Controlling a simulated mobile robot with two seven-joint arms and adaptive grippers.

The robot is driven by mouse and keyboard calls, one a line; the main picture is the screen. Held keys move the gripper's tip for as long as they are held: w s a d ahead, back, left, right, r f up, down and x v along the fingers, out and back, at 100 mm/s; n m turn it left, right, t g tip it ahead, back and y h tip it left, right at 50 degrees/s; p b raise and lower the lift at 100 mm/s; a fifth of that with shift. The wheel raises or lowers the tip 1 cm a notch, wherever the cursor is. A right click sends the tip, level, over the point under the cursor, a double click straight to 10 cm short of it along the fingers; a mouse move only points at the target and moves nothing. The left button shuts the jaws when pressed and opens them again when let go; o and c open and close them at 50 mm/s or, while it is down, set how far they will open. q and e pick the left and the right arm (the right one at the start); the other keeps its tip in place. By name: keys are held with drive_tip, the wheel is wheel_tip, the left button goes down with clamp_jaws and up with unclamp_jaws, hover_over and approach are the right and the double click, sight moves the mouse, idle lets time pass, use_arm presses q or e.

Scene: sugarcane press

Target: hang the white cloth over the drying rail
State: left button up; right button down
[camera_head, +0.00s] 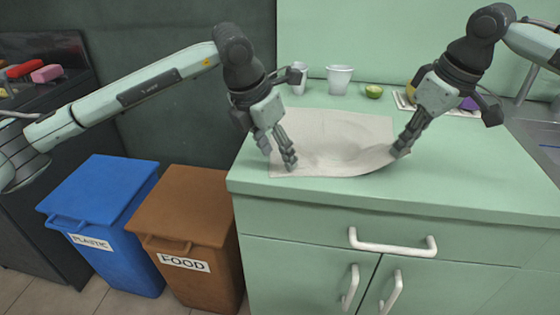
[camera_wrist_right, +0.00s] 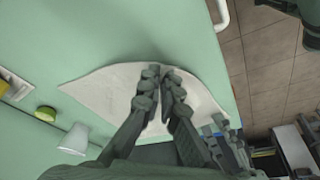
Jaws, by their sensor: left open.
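The white cloth (camera_head: 335,140) lies on the green counter, mostly flat, with a curved fold towards its right front corner. It also shows under the fingers in the right wrist view (camera_wrist_right: 105,88). My right gripper (camera_head: 402,150) is at that right front corner, its fingers closed together with the cloth edge drawn up to their tips (camera_wrist_right: 160,75). My left gripper (camera_head: 282,160) is open, fingers pointing down, over the cloth's left front part; I cannot tell whether it touches. I see no drying rail in these views.
The counter (camera_head: 470,190) is clear in front and to the right. White cups (camera_head: 339,80) and a cut lime (camera_head: 373,91) stand behind the cloth. A sink (camera_head: 535,130) is at far right. Blue (camera_head: 100,220) and brown (camera_head: 185,225) bins stand left of the counter.

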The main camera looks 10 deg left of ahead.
use_arm(q)
drive_tip(key=shift+f, duration=0.1)
idle(0.3)
drive_tip(key=shift+w+d+f, duration=0.1)
drive_tip(key=shift+f, duration=0.15)
drive_tip(key=shift+s+f, duration=0.2)
clamp_jaws()
idle(0.3)
drive_tip(key=shift+r, duration=0.1)
drive_tip(key=shift+w+r, duration=0.2)
drive_tip(key=shift+r, duration=2.4)
